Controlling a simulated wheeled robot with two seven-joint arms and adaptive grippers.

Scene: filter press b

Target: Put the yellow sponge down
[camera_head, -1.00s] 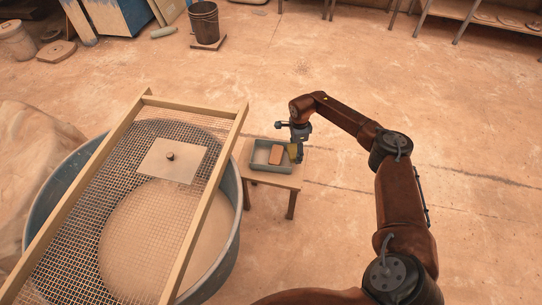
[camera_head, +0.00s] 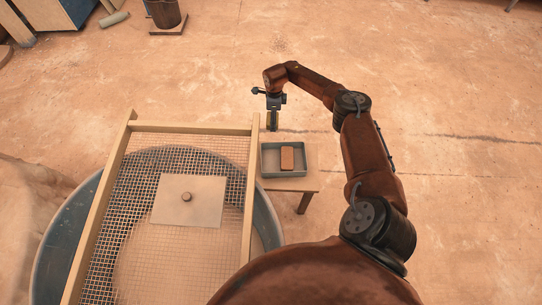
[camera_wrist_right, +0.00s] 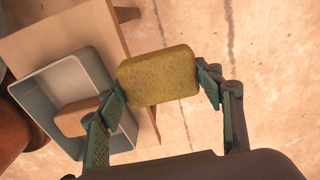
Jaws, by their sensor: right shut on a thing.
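The yellow sponge (camera_wrist_right: 158,75) is in my right gripper (camera_wrist_right: 160,84), pinched between its two fingers in the right wrist view. In that view the sponge is beside the tray, past the small table's edge, with floor behind it. In the head view the right gripper (camera_head: 272,121) hangs pointing down just behind the small table. The sponge is hard to make out there. My left gripper is not in view.
A grey-blue tray (camera_head: 265,170) holding a reddish-brown block (camera_head: 287,158) stands on the small wooden table (camera_head: 312,185). A wood-framed mesh screen (camera_head: 249,200) with a flat plate (camera_head: 212,212) lies over a large tub (camera_head: 271,232) at left. Floor to the right is clear.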

